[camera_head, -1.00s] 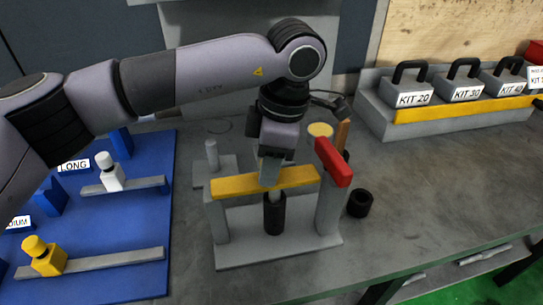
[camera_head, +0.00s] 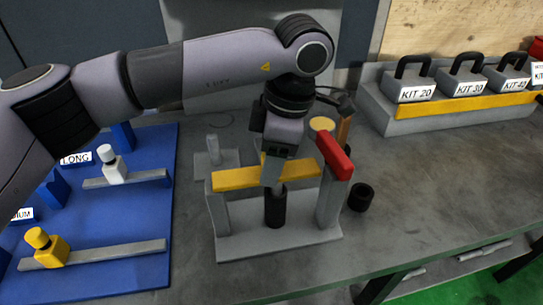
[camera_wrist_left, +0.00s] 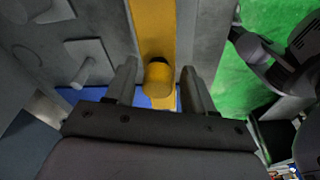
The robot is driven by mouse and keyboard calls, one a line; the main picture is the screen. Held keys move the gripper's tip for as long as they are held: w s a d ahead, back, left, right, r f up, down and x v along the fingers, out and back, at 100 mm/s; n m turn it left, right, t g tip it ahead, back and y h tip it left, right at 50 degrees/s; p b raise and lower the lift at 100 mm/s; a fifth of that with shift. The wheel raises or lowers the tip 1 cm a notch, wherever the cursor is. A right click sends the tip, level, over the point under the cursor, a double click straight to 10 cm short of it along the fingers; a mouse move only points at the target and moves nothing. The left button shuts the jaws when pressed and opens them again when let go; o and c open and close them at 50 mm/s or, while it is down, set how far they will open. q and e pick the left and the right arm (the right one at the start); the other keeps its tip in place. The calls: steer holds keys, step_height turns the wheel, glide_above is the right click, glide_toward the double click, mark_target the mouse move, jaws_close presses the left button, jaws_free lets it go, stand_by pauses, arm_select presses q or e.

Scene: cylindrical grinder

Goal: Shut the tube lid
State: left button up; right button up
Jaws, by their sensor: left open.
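The grey fixture (camera_head: 232,243) stands on the bench with two uprights and a yellow bar (camera_head: 235,178) across them. A black cylinder (camera_head: 275,208) stands under the bar. A red block (camera_head: 334,156) sits tilted on the right upright. Which part is the tube lid I cannot tell for certain. My left gripper (camera_head: 273,172) points down at the middle of the bar, hiding part of it. In the left wrist view, its open fingers (camera_wrist_left: 158,85) stand on either side of a yellow knob (camera_wrist_left: 158,77) on the yellow bar (camera_wrist_left: 152,25), with gaps visible. My right gripper is not seen.
A blue board (camera_head: 95,215) with white and yellow parts lies at the left. A grey post on a base (camera_head: 213,155) stands behind the fixture. A black ring (camera_head: 361,197) lies to its right. Kit weights (camera_head: 410,80) stand at the back right. Bench is clear at right.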

arm_select(q)
steer(key=shift+f, duration=0.3)
step_height(320, 180, up, 8)
steer(key=d, duration=0.1)
steer(key=shift+d+f+b, duration=0.15)
steer(key=shift+d+b, duration=0.05)
steer(key=shift+b, duration=0.15)
